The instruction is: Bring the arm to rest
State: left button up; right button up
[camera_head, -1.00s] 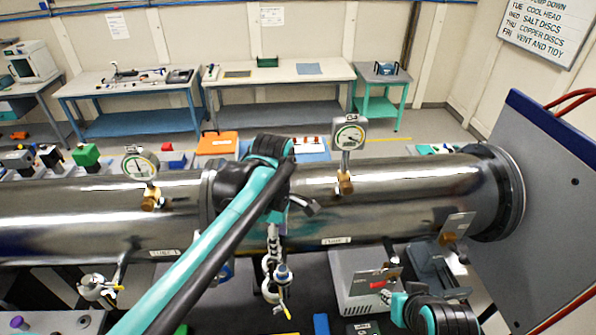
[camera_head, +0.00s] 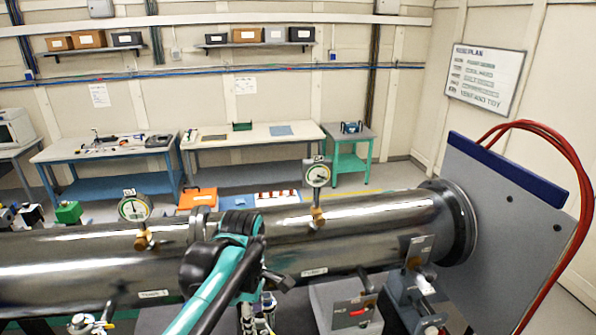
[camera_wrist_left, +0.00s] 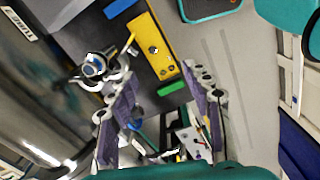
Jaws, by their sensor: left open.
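My left arm (camera_head: 215,290), teal and black, rises from the bottom of the head view and bends in front of the long metal tube (camera_head: 90,262). Its left gripper (camera_head: 257,316) hangs low at the bottom edge, partly cut off. In the left wrist view the left gripper (camera_wrist_left: 160,82) shows two purple-padded fingers spread apart with nothing held between them. Beyond the fingers lie a yellow bar (camera_wrist_left: 152,45) and a small green block (camera_wrist_left: 170,88). My right gripper is not seen.
Two dial gauges (camera_head: 134,208) (camera_head: 317,175) stand up from the tube. A metal clamp fitting (camera_wrist_left: 93,65) is beside one left finger. A grey panel with red hoses (camera_head: 515,220) stands at the right. Benches (camera_head: 255,135) line the back wall.

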pick_arm(q)
jog(key=s+a+f+m+t+b, duration=0.2)
jog(key=f+m+b, duration=0.3)
jog(key=f+b, duration=0.5)
jog(key=s+a+f+m+t+b, duration=0.2)
jog(key=f+m+b, duration=0.4)
jog(key=f+b, duration=0.5)
jog(key=s+a+f+m+t+b, duration=0.3)
jog(key=f+b, duration=0.8)
jog(key=f, duration=0.6)
jog(key=s+a+m, duration=0.1)
jog(key=s+m, duration=0.1)
jog(key=m, duration=0.1)
jog(key=shift+f, duration=0.15)
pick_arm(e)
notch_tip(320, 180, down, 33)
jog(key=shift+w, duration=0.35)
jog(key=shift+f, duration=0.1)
